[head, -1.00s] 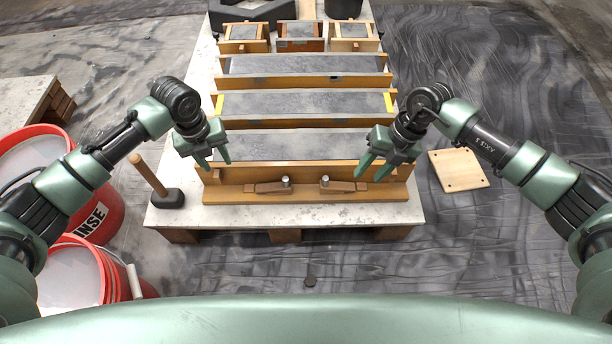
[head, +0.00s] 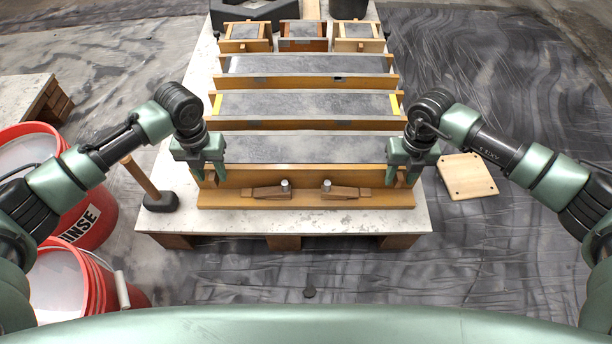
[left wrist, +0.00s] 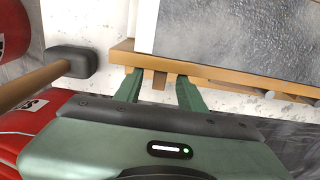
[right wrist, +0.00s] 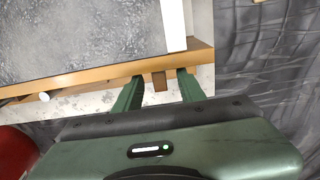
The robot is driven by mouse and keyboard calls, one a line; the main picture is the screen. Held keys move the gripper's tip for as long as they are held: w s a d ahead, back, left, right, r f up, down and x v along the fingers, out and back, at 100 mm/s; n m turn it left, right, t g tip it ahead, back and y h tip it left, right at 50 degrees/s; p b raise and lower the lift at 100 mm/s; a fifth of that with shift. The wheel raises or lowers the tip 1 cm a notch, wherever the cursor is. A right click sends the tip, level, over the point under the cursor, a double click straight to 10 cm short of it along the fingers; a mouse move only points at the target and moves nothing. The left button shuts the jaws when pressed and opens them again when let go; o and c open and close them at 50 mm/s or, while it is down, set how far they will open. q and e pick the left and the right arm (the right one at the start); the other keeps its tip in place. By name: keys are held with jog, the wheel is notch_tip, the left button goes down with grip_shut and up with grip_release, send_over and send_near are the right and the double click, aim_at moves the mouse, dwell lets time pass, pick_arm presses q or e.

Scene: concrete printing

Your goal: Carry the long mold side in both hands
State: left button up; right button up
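The long mold side (head: 305,177) is the brown wooden board along the front of the nearest concrete-filled mold (head: 300,149). My left gripper (head: 207,172) is at its left end and my right gripper (head: 404,175) at its right end, both pointing down. In the left wrist view, my left fingers stand apart on either side of a small wooden tab (left wrist: 160,79) on the board. In the right wrist view, my right fingers also stand apart around a matching tab (right wrist: 159,80). Gaps show beside both tabs. Both grippers are open.
Two wooden wedges, left (head: 266,192) and right (head: 340,192), lie before the board beside metal pins. More filled molds (head: 306,104) stand behind. A mallet (head: 160,201) stands at the left edge. Red buckets (head: 90,222) are at left; a wooden plate (head: 467,177) lies right.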

aim_at(397, 184)
pick_arm(q)
jog(key=shift+f, duration=1.85)
pick_arm(e)
jog(key=shift+f, duration=1.85)
pick_arm(q)
grip_shut()
pick_arm(e)
grip_shut()
pick_arm(q)
jog(key=shift+r, duration=0.1)
